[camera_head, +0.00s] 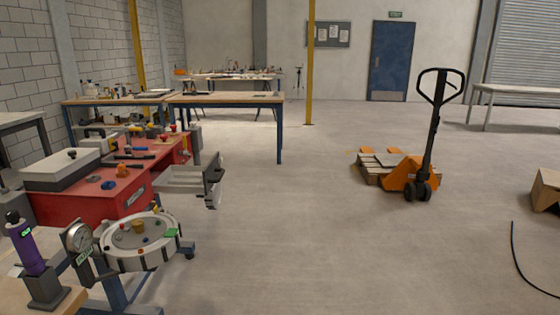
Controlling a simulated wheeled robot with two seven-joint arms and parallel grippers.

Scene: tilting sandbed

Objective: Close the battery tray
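A grey open tray (185,178) sticks out to the right from the side of a red-topped bench (75,203). It looks like the battery tray, though I see no readable label on it. Its dark grey front panel (213,183) stands at the outer end, well clear of the bench. The inside of the tray looks pale and mostly empty, but it is small in the view. Neither of my grippers is in view.
A purple cylinder on a grey base (30,255) is at lower left. An orange pallet jack (400,176) stands at right. The floor between is clear.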

